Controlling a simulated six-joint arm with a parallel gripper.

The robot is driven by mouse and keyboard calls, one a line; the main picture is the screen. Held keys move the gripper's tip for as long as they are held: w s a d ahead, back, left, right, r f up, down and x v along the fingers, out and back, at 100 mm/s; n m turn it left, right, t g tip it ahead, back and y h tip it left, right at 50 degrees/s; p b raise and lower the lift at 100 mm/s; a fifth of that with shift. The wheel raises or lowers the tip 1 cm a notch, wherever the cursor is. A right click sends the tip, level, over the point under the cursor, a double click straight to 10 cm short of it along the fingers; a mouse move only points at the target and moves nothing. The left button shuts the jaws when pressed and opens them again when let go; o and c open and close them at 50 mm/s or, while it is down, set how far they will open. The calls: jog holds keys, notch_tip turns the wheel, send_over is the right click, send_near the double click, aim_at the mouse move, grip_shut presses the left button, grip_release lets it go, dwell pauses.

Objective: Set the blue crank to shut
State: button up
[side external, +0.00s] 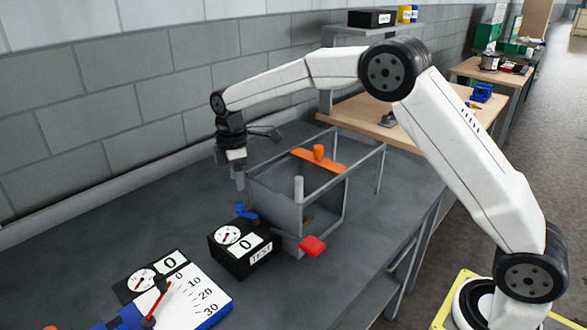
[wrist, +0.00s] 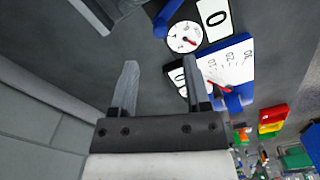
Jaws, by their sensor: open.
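The blue crank (side external: 245,212) sits at the back of a black box (side external: 238,258) with a round gauge and a 0 panel. In the wrist view a blue part beside the gauge (wrist: 168,16) looks like the same crank, partly cut off by the top edge. My gripper (side external: 240,182) points down above and slightly behind the crank, apart from it. In the wrist view my gripper (wrist: 158,78) has its two fingers spread with nothing between them. Whether the crank stands open or shut cannot be told.
A grey open frame (side external: 262,190) with an orange bar (side external: 318,158), a grey post and a red block (side external: 313,245) stands right of the crank. A blue-sided scale box (side external: 200,295) with a red pointer lies front left. The bench behind left is clear.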

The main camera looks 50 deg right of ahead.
aim_at(239, 202)
jog(key=shift+f, duration=3.9)
grip_shut()
